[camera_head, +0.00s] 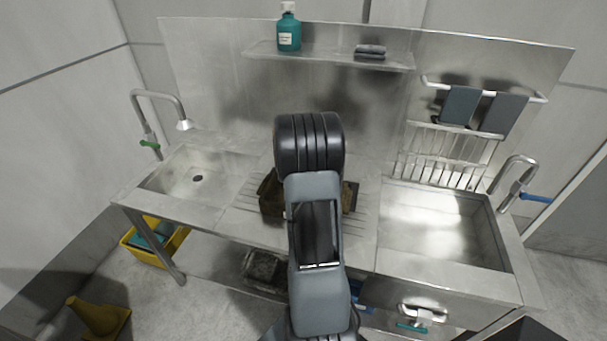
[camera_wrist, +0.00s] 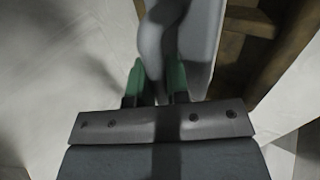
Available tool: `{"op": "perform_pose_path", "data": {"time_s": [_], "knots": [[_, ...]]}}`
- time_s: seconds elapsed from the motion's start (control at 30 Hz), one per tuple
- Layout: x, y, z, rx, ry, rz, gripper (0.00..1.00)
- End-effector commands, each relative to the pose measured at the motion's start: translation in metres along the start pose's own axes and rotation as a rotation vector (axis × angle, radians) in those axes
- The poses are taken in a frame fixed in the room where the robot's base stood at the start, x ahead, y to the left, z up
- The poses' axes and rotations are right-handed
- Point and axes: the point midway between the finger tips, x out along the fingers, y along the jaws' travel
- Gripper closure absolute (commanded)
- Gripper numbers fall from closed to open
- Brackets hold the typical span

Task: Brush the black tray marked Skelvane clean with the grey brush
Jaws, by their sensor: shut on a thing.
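A dark, brown-soiled tray (camera_head: 270,197) rests on the ribbed drainboard between the two sinks. My arm hides its middle, and I can read no marking on it. Its brown-stained edge also shows at the upper right of the wrist view (camera_wrist: 262,22). My gripper (camera_wrist: 156,86) has green-tipped fingers shut on a grey object, seemingly the grey brush (camera_wrist: 152,42). The brush lies beside the tray edge in that view; I cannot tell whether they touch. In the head view my arm hides the gripper and brush.
A left sink (camera_head: 185,180) and a right sink (camera_head: 440,225) flank the drainboard. A teal bottle (camera_head: 289,32) stands on the wall shelf (camera_head: 335,57). Another dark tray (camera_head: 264,270) sits underneath.

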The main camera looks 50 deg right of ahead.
Motion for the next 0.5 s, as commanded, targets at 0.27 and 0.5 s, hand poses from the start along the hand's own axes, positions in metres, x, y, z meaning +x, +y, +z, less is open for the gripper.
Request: {"op": "perform_pose_path", "data": {"time_s": [0.27,0.5], "knots": [[0.0027,-0.0016,-0.0001,0.000,0.000,0.001,1.00],[0.0078,-0.0049,-0.0001,0.000,0.000,0.001,1.00]]}}
